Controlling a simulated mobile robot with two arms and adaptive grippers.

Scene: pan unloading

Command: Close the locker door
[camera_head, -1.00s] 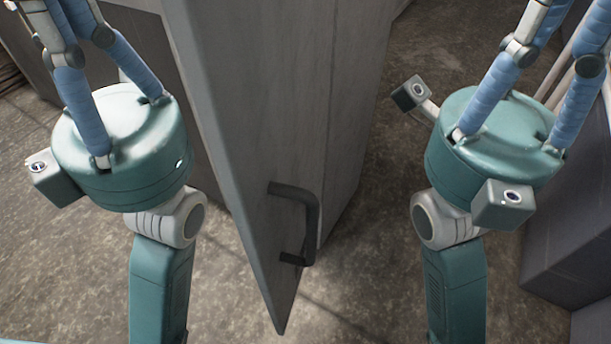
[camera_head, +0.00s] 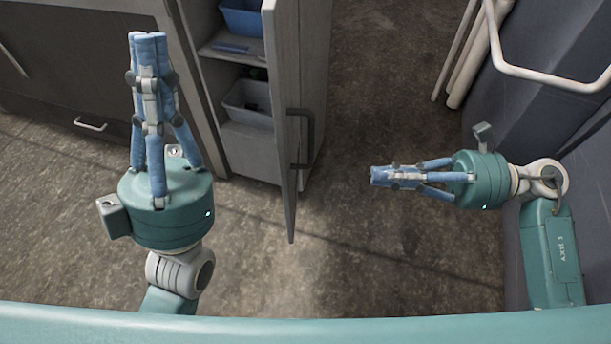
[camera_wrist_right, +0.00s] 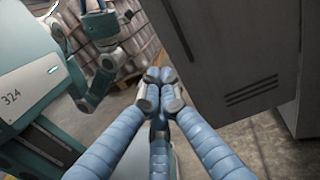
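The grey locker (camera_head: 215,75) stands open in the head view. Its locker door (camera_head: 285,75) swings out toward me, nearly edge-on, with a dark handle (camera_head: 309,140) on its right face. My right gripper (camera_head: 374,175) is to the right of the door, pointing left at it, with a gap between. Its fingers are together and empty. In the right wrist view the fingertips (camera_wrist_right: 155,77) meet, and a grey panel with vent slots (camera_wrist_right: 250,90), likely the door, is at the right. My left gripper (camera_head: 147,38) is left of the door, pointing away from me, fingers together and empty.
A blue bin (camera_head: 243,17) and a grey bin (camera_head: 247,103) sit on the locker shelves. A dark cabinet with a white bar (camera_head: 550,78) stands at the right. Drawer fronts (camera_head: 90,124) line the left. The floor in front of the door is clear.

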